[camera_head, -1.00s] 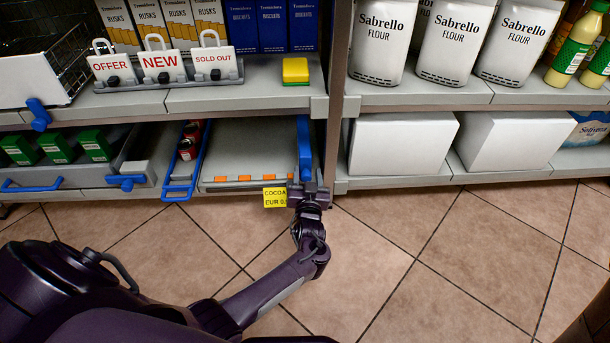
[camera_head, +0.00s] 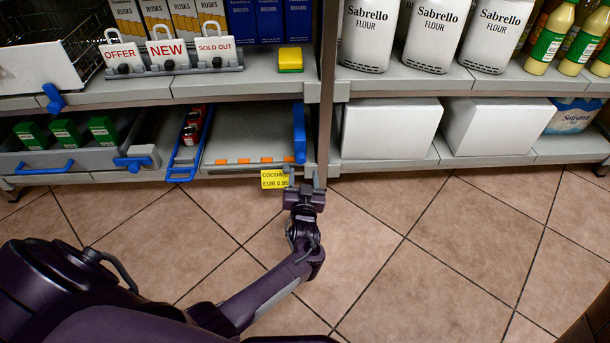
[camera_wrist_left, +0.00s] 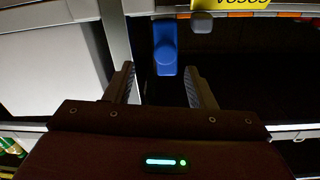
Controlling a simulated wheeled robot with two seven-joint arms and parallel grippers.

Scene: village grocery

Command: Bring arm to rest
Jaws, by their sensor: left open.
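My left gripper (camera_head: 304,184) is open and empty in the head view, in front of the lower shelf edge at the shelf upright. In the left wrist view its two fingers (camera_wrist_left: 160,88) stand apart with nothing between them. A blue divider (camera_head: 299,132) stands on the right side of the lower shelf (camera_head: 245,140), just beyond the gripper. Its blue end also shows in the left wrist view (camera_wrist_left: 165,50), past the fingertips and apart from them. A yellow cocoa price label (camera_head: 275,179) hangs at the shelf edge left of the gripper. My right gripper is not in view.
A blue-edged pusher tray (camera_head: 188,150) with red jars stands left of the bare shelf section. A yellow sponge (camera_head: 290,60) lies on the shelf above. The tiled floor (camera_head: 440,240) is clear.

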